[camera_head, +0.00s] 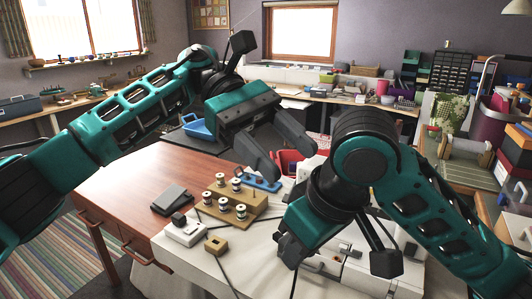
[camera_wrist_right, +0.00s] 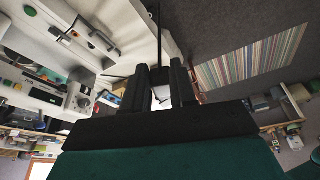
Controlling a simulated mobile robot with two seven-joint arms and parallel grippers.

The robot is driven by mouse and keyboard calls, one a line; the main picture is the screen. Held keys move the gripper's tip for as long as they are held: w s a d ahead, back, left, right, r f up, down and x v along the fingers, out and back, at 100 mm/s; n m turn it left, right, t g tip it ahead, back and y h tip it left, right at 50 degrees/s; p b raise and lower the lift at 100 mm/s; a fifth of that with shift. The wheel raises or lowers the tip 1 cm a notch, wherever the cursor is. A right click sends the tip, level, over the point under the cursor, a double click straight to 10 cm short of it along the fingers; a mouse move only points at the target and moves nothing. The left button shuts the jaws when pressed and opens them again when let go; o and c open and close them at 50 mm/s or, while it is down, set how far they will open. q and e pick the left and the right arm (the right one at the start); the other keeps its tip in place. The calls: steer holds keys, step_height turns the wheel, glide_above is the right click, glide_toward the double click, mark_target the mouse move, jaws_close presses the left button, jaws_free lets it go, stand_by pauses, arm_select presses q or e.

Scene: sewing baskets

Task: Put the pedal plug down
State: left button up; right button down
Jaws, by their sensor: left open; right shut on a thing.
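My right gripper (camera_head: 290,256) points down over the white surface at the front of the head view. In the right wrist view its two dark fingers (camera_wrist_right: 160,88) are shut on a small dark thing, apparently the pedal plug (camera_wrist_right: 160,75). A thin dark cord (camera_wrist_right: 158,38) runs from there toward the top of that view. The plug is hidden in the head view, and I cannot tell whether it touches a surface. My left gripper (camera_head: 290,166) is open and empty, with its fingers apart above the area behind the spool rack.
A wooden rack (camera_head: 248,211) with several thread spools stands near the middle. A white box (camera_head: 187,235), a tan square block (camera_head: 216,245) and a dark grey flat object (camera_head: 172,200) lie left of it. The brown tabletop (camera_head: 125,185) is largely clear.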

arm_select(q)
steer(key=w+a+f+n+t+y, duration=0.1)
steer(key=w+a+f+t+y, duration=0.15)
steer(key=w+t+y, duration=0.3)
steer(key=x, duration=1.3)
steer(key=shift+s, duration=0.15)
steer(key=shift+r+y, duration=0.15)
steer(key=shift+y, duration=0.1)
steer(key=shift+c, duration=0.3)
steer(key=c, duration=0.8)
steer(key=o, duration=0.9)
steer(key=shift+c, duration=0.2)
